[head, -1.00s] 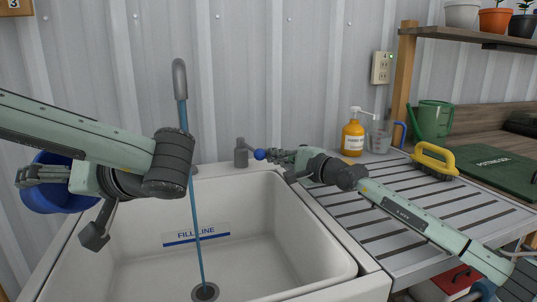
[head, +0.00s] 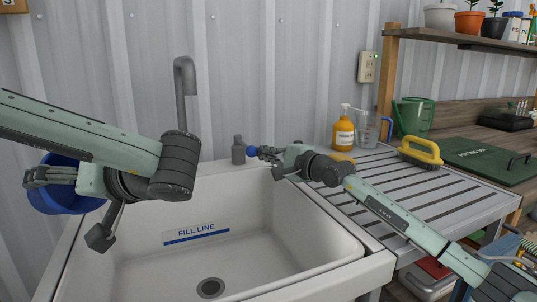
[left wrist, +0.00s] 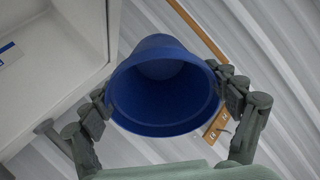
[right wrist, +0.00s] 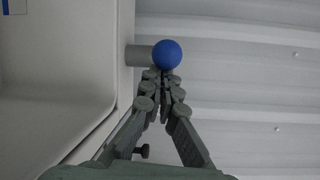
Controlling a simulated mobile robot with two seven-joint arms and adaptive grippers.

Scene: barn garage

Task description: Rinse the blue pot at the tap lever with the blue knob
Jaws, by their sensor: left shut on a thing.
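The blue pot (head: 62,188) is at the far left, outside the basin's left edge. My left gripper (head: 50,177) is shut on it. In the left wrist view the pot (left wrist: 165,95) lies between both fingers, its mouth facing the camera and its inside plain blue. The tap spout (head: 184,85) stands over the sink with no water running. The lever with the blue knob (head: 252,151) is at the sink's back right. My right gripper (right wrist: 162,78) has its fingers together, right at the knob (right wrist: 166,54); contact is hard to tell.
The white sink (head: 290,215) has a bare drain (head: 210,287) and a fill line label. On the slatted drainboard to the right are an orange soap bottle (head: 343,131), a clear jug (head: 368,130) and a yellow brush (head: 420,151). The metal wall is close behind.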

